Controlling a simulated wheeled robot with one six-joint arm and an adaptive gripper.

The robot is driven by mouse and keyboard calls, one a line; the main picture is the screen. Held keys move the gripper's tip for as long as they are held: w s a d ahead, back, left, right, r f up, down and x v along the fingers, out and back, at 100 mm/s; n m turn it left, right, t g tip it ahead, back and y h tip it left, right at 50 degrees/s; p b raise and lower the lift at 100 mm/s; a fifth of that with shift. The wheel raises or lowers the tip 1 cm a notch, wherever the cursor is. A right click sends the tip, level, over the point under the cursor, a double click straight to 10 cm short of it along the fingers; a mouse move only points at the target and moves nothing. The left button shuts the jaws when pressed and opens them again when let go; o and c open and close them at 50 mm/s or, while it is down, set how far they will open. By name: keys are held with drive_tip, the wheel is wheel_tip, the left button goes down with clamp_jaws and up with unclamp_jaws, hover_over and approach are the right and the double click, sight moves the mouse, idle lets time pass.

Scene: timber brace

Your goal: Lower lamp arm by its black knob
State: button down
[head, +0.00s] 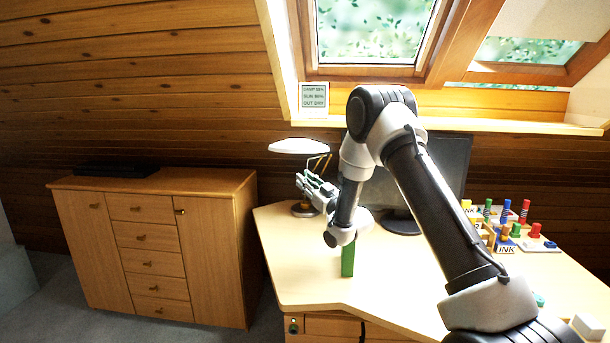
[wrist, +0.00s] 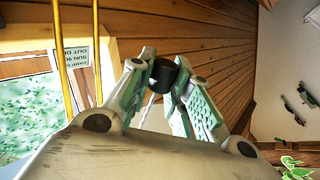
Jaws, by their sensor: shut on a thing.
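The lamp (head: 299,146) stands on the desk with a white shade, thin yellow arm rods and a round base (head: 305,209). My gripper (head: 303,182) is beside the rods, just below the shade. In the wrist view the black knob (wrist: 163,76) sits between the fingertips of my gripper (wrist: 161,80), which are closed on it. Two yellow lamp rods (wrist: 79,60) run up the left of the wrist view. The shade does not show clearly in the wrist view. In the head view the knob is too small to make out.
The desk (head: 300,260) carries a green block (head: 348,260), a dark monitor (head: 450,160) behind my arm, and several coloured pegs and ink boxes (head: 507,243) at right. A wooden cabinet (head: 150,240) stands left. A sign (head: 314,96) is by the window. The front left desktop is clear.

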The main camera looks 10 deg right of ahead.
drive_tip(key=c, duration=1.3)
unclamp_jaws()
drive_tip(key=shift+s+d+f, duration=0.1)
drive_tip(key=shift+s+d, duration=0.15)
drive_tip(key=shift+s, duration=0.1)
drive_tip(key=s+d, duration=0.5)
drive_tip(key=s, duration=0.5)
drive_tip(key=shift+s+d, duration=0.4)
